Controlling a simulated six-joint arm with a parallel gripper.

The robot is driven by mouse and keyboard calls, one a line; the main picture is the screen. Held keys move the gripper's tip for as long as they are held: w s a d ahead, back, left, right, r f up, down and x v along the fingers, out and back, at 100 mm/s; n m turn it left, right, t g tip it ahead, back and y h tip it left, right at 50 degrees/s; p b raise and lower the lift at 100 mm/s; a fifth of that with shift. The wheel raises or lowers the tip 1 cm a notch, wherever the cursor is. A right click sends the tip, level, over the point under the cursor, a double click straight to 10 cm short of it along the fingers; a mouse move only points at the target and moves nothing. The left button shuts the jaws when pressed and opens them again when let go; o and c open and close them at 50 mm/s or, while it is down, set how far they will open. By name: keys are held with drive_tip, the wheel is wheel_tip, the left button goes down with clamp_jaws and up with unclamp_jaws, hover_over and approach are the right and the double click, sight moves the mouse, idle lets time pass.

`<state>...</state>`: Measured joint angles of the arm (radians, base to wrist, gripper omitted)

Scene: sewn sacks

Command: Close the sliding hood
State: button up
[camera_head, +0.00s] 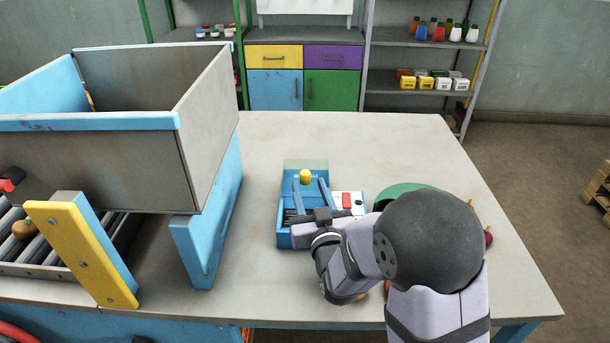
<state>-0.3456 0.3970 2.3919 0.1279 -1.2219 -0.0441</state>
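A small blue device (284,238) stands on the table in front of me. A pale, see-through greenish panel (290,166), which looks like the sliding hood, shows at its far end. A yellow knob (305,176) sits at that end. My gripper (308,184) reaches over the device from the lower right. Its two bluish fingers are spread apart and point at the far end, with the knob near and between their tips. I cannot tell whether they touch it. My wrist and gripper body hide part of the device's near side.
A white panel with a red button (346,201) adjoins the device's right side. A green round object (398,190) is partly hidden behind my arm. A large grey and blue bin (100,165) over a roller conveyor (50,235) fills the left. The table beyond the device is clear.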

sight(306, 180)
drive_tip(key=shift+p+x, duration=0.8)
drive_tip(key=shift+x, duration=2.15)
drive_tip(key=shift+c, duration=0.6)
drive_tip(key=shift+s, duration=0.1)
clamp_jaws()
